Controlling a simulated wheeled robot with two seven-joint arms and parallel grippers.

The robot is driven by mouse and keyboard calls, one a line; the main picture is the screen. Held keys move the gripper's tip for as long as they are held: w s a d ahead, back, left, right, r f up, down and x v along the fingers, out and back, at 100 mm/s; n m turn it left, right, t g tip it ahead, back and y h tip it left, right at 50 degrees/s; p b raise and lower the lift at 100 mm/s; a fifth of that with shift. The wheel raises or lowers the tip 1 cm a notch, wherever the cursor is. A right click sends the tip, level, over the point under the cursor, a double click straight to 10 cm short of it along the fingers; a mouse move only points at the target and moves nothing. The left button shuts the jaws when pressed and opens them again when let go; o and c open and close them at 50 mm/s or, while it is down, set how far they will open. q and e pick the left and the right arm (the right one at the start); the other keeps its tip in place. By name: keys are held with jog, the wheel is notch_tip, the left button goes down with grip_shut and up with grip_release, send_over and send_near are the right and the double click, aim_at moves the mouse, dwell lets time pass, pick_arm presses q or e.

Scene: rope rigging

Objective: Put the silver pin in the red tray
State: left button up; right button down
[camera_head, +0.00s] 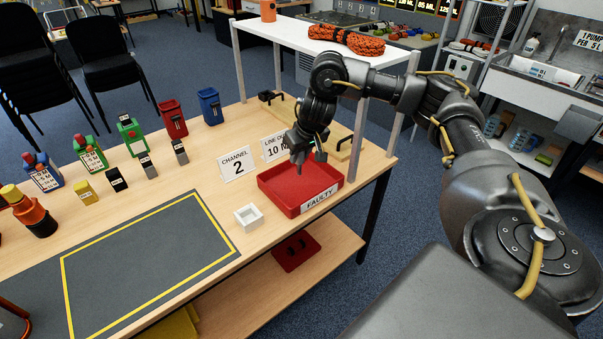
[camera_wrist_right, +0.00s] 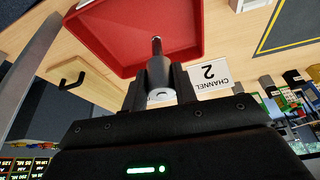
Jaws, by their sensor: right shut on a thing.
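The red tray (camera_head: 297,187), labelled FAULTY, sits near the right end of the wooden table. My right gripper (camera_head: 299,163) points down over the tray's inside. In the right wrist view, the right gripper (camera_wrist_right: 160,85) is shut on the silver pin (camera_wrist_right: 157,52). The pin has a thin tip and a thicker grey body between the fingers. Its tip lies against the red tray (camera_wrist_right: 130,30) in that view; whether it touches the tray floor I cannot tell. The pin is too small to make out in the head view. My left gripper is not in view.
A small white open box (camera_head: 248,217) stands left of the tray. A CHANNEL 2 sign (camera_head: 237,165) and another sign (camera_head: 276,148) stand behind it. A white shelf with orange rope (camera_head: 345,40) rises behind my right arm. The grey mat (camera_head: 150,265) is clear.

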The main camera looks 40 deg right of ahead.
jog(key=w+d+f+b, duration=0.1)
jog(key=f, duration=0.1)
jog(key=w+d+f+b, duration=0.1)
jog(key=f, duration=0.2)
jog(key=w+d+f+b, duration=0.1)
jog(key=f, duration=0.1)
jog(key=shift+w+d+f+b, duration=0.1)
jog(key=shift+w+f+b, duration=0.05)
jog(key=shift+f+b, duration=0.2)
jog(key=shift+w+f+p, duration=0.1)
jog(key=shift+f+p, duration=0.2)
jog(key=shift+f, duration=0.35)
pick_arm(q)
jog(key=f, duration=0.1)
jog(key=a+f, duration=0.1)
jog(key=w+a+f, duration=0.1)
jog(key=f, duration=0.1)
pick_arm(e)
jog(key=shift+r, duration=0.1)
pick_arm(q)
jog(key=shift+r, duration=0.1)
pick_arm(e)
jog(key=c, duration=1.1)
grip_release()
jog(key=shift+f, duration=0.2)
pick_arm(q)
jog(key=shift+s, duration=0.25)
